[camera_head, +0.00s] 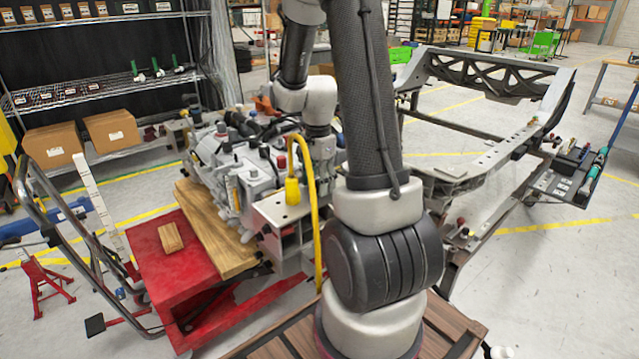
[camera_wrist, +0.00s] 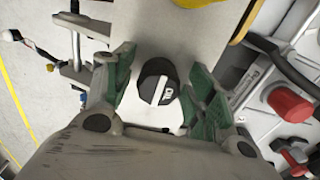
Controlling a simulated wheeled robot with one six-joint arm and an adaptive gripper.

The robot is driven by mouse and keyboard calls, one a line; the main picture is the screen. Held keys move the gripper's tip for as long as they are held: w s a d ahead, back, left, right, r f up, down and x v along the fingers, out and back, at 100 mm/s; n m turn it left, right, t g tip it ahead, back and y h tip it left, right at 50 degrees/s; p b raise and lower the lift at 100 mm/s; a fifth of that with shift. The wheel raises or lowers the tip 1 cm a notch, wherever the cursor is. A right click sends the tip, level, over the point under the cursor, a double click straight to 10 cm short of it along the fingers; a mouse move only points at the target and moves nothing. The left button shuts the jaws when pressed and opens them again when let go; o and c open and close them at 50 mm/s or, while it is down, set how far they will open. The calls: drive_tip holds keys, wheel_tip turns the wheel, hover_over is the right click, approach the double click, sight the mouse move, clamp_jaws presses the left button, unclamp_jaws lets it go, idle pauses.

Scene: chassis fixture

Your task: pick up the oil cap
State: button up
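The oil cap is a round black cap (camera_wrist: 158,82) with a white grip bar and small lettering on top. In the wrist view it sits on a pale grey surface. My gripper (camera_wrist: 162,90) is open, with a green-padded finger on each side of the cap. A gap shows between the cap and each finger, and I cannot tell the height of the fingertips over it. In the head view my gripper hangs beside the grey engine (camera_head: 235,165), partly behind my arm. I cannot make out the cap in that view.
A red cap (camera_wrist: 289,104) stands to the right in the wrist view. The engine rests on a wooden board (camera_head: 215,230) over a red lift cart (camera_head: 170,265). A yellow hose (camera_head: 314,200) loops close to my gripper. A metal chassis frame (camera_head: 480,165) stands at right.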

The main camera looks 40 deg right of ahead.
sight(318, 178)
drive_tip(key=c, duration=0.6)
wheel_tip(318, 178, up, 10)
drive_tip(key=shift+r, duration=0.1)
